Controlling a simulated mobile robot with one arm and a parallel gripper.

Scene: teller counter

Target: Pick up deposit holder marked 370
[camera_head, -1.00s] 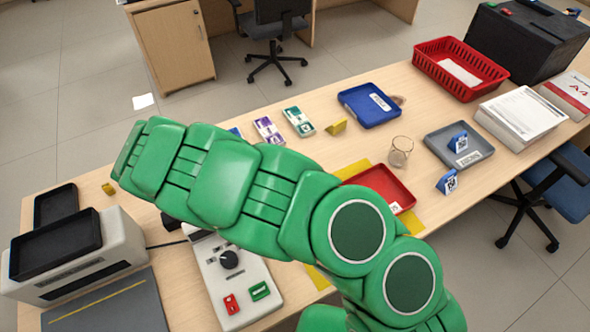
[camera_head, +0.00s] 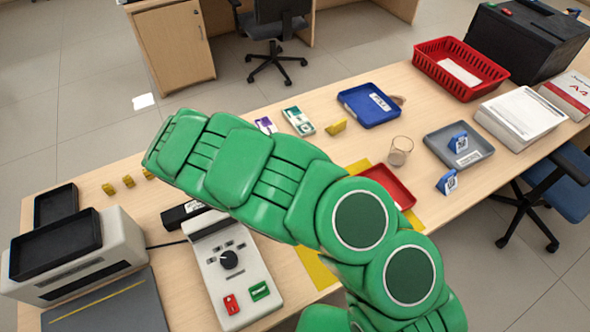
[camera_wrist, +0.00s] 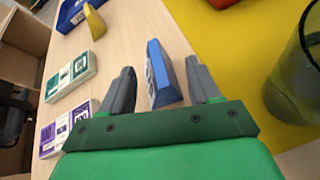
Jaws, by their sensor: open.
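A blue holder (camera_wrist: 158,72) with a pale label stands between the two fingers of my gripper (camera_wrist: 160,68) in the wrist view. My gripper is open, with a visible gap to the holder on each side. The label is seen too steeply to read its number. In the head view my green arm hides this holder and the gripper. Two other blue holders with white labels show in the head view: one on the grey tray (camera_head: 458,141) and one beside it (camera_head: 447,182). Their numbers are too small to read.
Purple (camera_wrist: 66,127) and green (camera_wrist: 72,75) banded bundles lie left of the gripper. A glass (camera_wrist: 298,75) stands on the right, by the yellow mat (camera_wrist: 228,50). A red tray (camera_head: 388,184), blue tray (camera_head: 368,105) and grey tray (camera_head: 440,146) occupy the counter.

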